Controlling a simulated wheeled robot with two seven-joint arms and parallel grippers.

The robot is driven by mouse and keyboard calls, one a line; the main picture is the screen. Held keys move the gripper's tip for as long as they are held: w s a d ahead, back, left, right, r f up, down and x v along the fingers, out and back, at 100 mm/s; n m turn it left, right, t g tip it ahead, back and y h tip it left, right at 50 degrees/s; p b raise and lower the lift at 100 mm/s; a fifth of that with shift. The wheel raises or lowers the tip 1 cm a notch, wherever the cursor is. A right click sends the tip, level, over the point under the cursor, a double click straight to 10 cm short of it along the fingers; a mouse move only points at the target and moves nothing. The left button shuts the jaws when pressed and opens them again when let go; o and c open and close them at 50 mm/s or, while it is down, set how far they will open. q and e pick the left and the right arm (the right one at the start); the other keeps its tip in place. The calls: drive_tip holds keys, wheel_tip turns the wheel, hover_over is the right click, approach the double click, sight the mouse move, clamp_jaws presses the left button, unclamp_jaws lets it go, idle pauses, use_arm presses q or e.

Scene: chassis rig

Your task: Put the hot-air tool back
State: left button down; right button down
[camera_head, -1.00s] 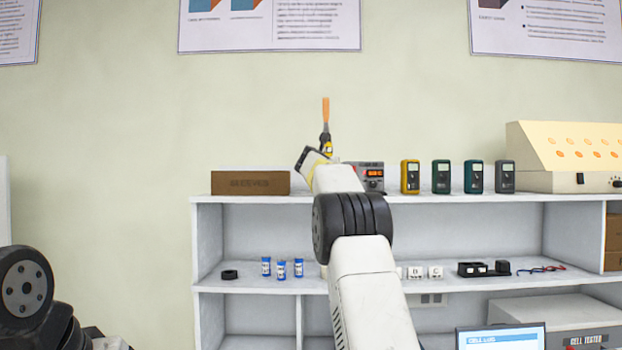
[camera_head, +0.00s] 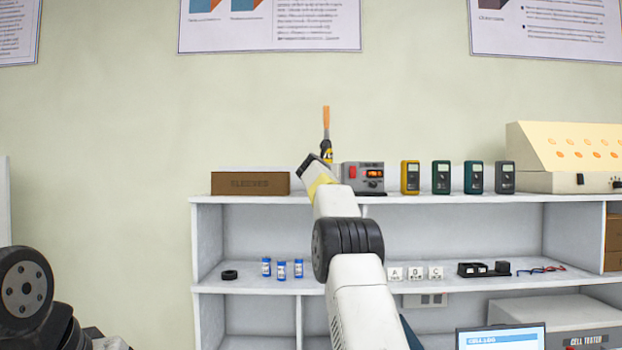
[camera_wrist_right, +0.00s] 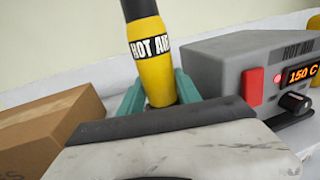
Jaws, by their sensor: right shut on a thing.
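The hot-air tool (camera_head: 326,146) stands roughly upright above the top shelf in the head view, its orange end up. In the right wrist view the tool (camera_wrist_right: 150,50) is yellow with a black band reading HOT AIR. My right gripper (camera_wrist_right: 158,92) is shut on it, with teal fingers on both sides of its yellow body. The tool's lower end is hidden behind the wrist. The grey hot-air station (camera_head: 363,178), with a red switch, knob and lit display, stands just right of the tool. It reads 150 C in the wrist view (camera_wrist_right: 250,75). My left gripper is out of view.
A brown box (camera_head: 250,183) lies left of the tool on the top shelf (camera_head: 450,198). Several meters (camera_head: 442,177) stand right of the station. Blue cells (camera_head: 282,269) and small blocks (camera_head: 415,273) sit on the shelf below.

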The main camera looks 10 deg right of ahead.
drive_tip(key=shift+f, duration=0.9)
drive_tip(key=c, duration=0.8)
unclamp_jaws()
drive_tip(key=shift+d+f, duration=0.1)
drive_tip(key=shift+f, duration=0.05)
drive_tip(key=shift+c, duration=0.2)
drive_tip(key=shift+s+a, duration=0.3)
drive_tip(key=shift+a, duration=0.05)
drive_tip(key=v, duration=0.5)
drive_tip(key=shift+s+a, duration=0.1)
drive_tip(key=shift+a, duration=0.3)
drive_tip(key=shift+v, duration=0.8)
drive_tip(key=shift+d+f, duration=0.1)
drive_tip(key=shift+d, duration=0.05)
